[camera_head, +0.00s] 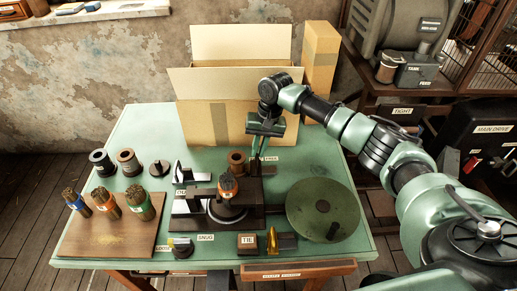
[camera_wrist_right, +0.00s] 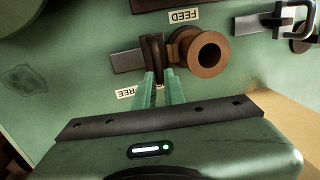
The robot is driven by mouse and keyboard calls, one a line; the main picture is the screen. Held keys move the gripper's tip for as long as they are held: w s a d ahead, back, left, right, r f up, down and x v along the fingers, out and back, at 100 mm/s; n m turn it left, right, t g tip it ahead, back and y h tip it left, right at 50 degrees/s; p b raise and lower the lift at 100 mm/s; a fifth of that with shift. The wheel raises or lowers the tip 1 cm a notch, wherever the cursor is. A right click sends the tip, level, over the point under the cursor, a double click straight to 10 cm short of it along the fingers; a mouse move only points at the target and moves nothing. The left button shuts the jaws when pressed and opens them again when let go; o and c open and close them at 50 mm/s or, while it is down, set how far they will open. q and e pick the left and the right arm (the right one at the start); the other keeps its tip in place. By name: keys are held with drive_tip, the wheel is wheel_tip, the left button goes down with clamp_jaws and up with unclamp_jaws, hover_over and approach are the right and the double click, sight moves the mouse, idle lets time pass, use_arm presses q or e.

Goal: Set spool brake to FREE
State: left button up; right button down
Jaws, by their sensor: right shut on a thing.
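In the head view my right gripper (camera_head: 257,158) reaches down to the back of the green table, just right of a brown spool (camera_head: 237,161). In the right wrist view its two pale green fingers (camera_wrist_right: 160,78) are close together at a dark brown brake lever (camera_wrist_right: 153,48) beside the spool (camera_wrist_right: 205,52). They are shut on the lever's near end. A FREE label (camera_wrist_right: 138,90) lies by the fingertips, and a FEED label (camera_wrist_right: 170,15) lies past the lever. In the head view the fingers and the press partly hide the lever. My left gripper is not in view.
The press (camera_head: 218,205) stands in front of the spool. A round green disc (camera_head: 323,208) lies to the right. An open cardboard box (camera_head: 232,120) stands behind.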

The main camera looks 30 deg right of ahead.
drive_tip(key=shift+d, duration=0.1)
drive_tip(key=d+p, duration=0.1)
drive_tip(key=s+d, duration=0.1)
drive_tip(key=d, duration=0.1)
drive_tip(key=s+d+p, duration=0.1)
drive_tip(key=shift+s+d+p, duration=0.1)
drive_tip(key=shift+d+p, duration=0.05)
drive_tip(key=shift+p, duration=0.15)
drive_tip(key=c, duration=1.7)
unclamp_jaws()
drive_tip(key=shift+o, duration=1.1)
drive_tip(key=shift+d, duration=0.15)
